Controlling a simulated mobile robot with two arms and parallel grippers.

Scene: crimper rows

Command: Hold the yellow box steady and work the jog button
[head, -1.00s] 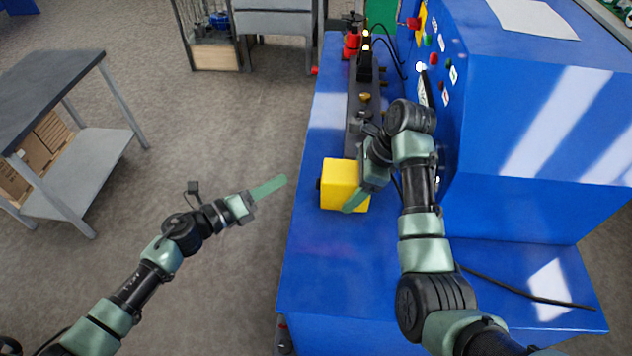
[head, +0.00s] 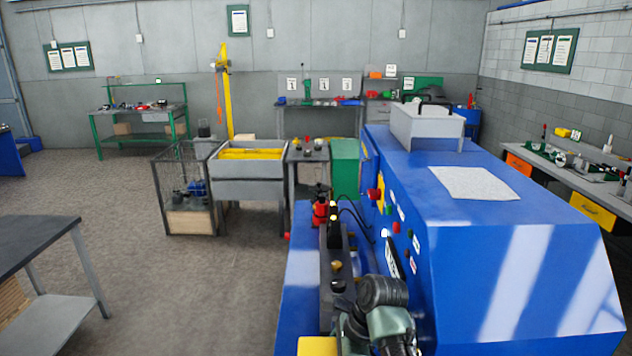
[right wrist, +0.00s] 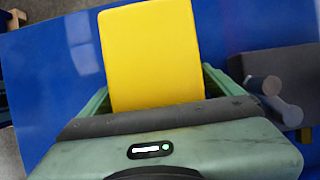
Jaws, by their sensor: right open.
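The yellow box (head: 318,347) shows only its top edge at the bottom of the head view, on the blue machine's ledge. In the right wrist view the yellow box (right wrist: 152,55) reaches in between the two green fingers of my right gripper (right wrist: 155,88). The fingers are spread, one on each side of it; a gap shows at the right, and contact at the left is unclear. In the head view my right wrist (head: 380,300) is beside the box, and its fingers are hidden. My left gripper is out of view. I cannot make out which control is the jog button.
The blue machine (head: 520,250) rises at the right, with coloured buttons (head: 388,210) on its panel. A dark rail with fittings (head: 334,270) runs along the ledge beyond the box. A dark-topped table (head: 35,245) stands at the left. Open floor (head: 190,290) lies between.

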